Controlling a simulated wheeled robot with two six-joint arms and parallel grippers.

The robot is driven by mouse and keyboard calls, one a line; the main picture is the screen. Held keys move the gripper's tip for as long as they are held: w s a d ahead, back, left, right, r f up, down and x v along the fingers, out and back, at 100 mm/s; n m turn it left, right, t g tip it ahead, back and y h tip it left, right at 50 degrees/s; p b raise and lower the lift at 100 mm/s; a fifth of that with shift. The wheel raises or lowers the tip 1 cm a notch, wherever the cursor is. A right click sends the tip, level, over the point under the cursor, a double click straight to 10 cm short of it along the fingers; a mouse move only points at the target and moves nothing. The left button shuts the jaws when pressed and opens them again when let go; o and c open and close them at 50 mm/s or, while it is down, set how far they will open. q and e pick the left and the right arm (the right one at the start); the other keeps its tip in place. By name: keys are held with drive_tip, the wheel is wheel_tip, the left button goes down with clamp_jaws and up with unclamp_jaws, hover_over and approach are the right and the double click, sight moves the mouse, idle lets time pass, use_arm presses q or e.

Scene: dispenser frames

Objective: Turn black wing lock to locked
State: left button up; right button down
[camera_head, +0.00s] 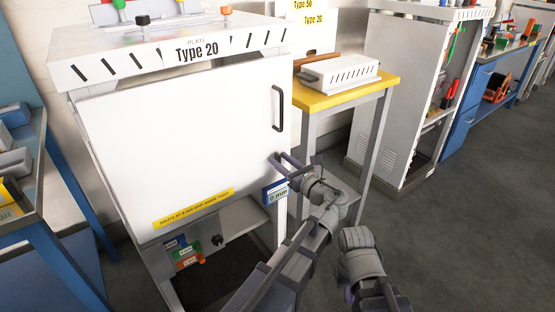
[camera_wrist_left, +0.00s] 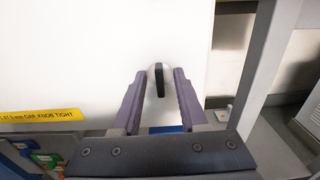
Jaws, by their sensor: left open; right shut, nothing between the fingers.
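The black wing lock (camera_wrist_left: 159,80) shows in the left wrist view as a narrow black wing on a round pale base, on the white door (camera_head: 185,150). Its wing stands nearly upright in that view. My left gripper (camera_head: 279,156) is open at the door's right edge, below the black handle. In the left wrist view its two purple fingers (camera_wrist_left: 158,75) lie to the left and right of the wing, with a gap on each side; contact cannot be seen. In the head view the lock is not clearly visible behind the fingers. Of my right arm, only links show at the lower right.
A black bar handle (camera_head: 278,108) sticks out above my left gripper. A small blue-and-white label block (camera_head: 276,193) is just below it. A yellow-topped side table (camera_head: 350,92) stands close on the right. Open floor (camera_head: 455,235) lies further right.

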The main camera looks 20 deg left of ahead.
use_arm(q)
drive_tip(key=shift+c, duration=0.3)
clamp_jaws()
drive_tip(key=shift+n, duration=0.4)
drive_tip(key=n, duration=0.4)
drive_tip(key=shift+a, duration=0.1)
drive_tip(key=n, duration=0.4)
drive_tip(key=shift+s+f+n, duration=0.1)
drive_tip(key=shift+n, duration=0.2)
drive_tip(key=n, duration=0.4)
drive_tip(key=shift+f+n, duration=0.1)
drive_tip(key=shift+n, duration=2.1)
